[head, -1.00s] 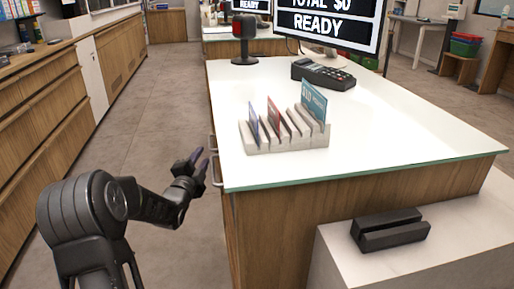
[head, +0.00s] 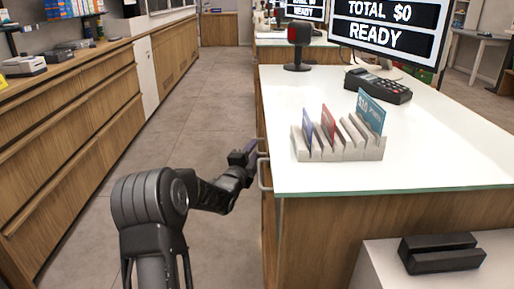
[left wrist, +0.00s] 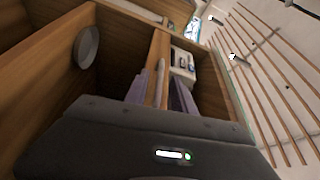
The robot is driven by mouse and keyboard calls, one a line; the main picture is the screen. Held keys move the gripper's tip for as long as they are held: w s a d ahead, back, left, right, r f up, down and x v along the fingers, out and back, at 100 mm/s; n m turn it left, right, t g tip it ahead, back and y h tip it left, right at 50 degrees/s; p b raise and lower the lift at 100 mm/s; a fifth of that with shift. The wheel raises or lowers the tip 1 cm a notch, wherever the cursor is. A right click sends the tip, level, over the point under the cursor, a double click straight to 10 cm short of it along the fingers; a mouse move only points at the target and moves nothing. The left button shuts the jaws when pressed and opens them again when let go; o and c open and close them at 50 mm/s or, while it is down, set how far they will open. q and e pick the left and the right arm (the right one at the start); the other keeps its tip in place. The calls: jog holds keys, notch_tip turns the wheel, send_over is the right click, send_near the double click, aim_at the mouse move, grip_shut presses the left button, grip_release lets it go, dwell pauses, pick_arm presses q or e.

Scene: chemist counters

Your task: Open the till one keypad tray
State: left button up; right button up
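The till counter has a white top and wooden sides. Metal handles show on its left side, the nearer handle (head: 265,174) just below the top. My left gripper (head: 249,152) is beside that side, close to the handles. A small pale unit with dark marks (left wrist: 183,64) shows beyond the right finger. The tray's inside is not visible in the head view. My right gripper is not in view.
A card rack (head: 338,150), card terminal (head: 378,86) and screen (head: 390,28) stand on the counter. A black card reader (head: 440,253) sits on a lower white ledge. Wooden drawers (head: 85,120) line the left wall. The aisle floor (head: 185,130) between is clear.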

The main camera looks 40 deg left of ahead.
pick_arm(q)
jog(key=shift+x, duration=1.6)
jog(key=shift+c, duration=0.3)
grip_shut()
